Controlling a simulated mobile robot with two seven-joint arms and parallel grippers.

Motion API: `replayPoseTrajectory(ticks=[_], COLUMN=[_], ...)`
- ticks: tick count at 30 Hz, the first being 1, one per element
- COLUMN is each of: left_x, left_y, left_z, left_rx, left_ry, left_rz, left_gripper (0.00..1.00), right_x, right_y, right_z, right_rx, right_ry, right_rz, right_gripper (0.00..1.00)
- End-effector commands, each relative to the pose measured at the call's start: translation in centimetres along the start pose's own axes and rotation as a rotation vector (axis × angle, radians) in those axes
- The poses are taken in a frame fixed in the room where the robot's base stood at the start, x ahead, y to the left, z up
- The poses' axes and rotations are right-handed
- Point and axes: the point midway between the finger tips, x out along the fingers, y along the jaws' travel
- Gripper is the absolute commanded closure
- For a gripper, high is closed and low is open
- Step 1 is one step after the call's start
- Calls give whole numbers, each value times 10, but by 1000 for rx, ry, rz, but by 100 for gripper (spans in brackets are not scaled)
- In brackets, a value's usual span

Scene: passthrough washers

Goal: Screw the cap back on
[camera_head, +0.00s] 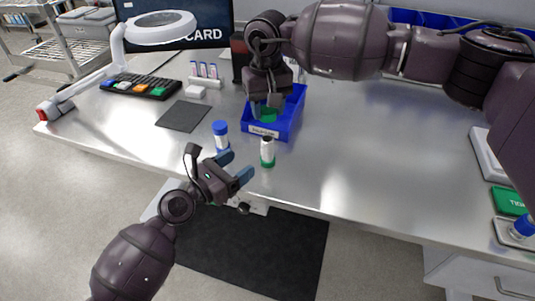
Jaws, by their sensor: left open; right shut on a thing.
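A small white bottle (267,151) with a dark top and a green band at its base stands upright near the table's front edge. A second bottle with a blue cap (220,128) stands to its left. My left gripper (239,166) is open and empty, its blue fingers just left of the white bottle and in front of the blue-capped one. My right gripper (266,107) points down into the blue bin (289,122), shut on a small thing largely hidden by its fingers. Something green (268,115) shows at its fingertips; I cannot tell whether this is a cap.
A dark flat pad (184,116), a rack of small tubes (204,74) and a keypad with coloured keys (141,86) lie left of the bin. A magnifier lamp (160,28) stands at the far left.

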Motion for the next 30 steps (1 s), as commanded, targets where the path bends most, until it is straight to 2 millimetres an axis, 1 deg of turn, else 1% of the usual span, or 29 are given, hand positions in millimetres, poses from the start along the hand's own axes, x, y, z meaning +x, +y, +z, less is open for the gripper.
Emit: replayPoseTrajectory(ticks=[8,13,17,30], left_x=[0,11,28,96], left_y=[0,0,0,0], left_z=[0,0,1,0], left_rx=[3,4,5,6], left_ry=[1,0,-1,1], left_rz=[0,0,0,-1], left_gripper=[34,34,34,34], right_x=[0,0,0,0], right_y=[0,0,0,0], right_z=[0,0,0,0], right_rx=[0,0,0,0], right_ry=[0,0,0,0], right_rz=[0,0,0,0], right_gripper=[78,78,78,78])
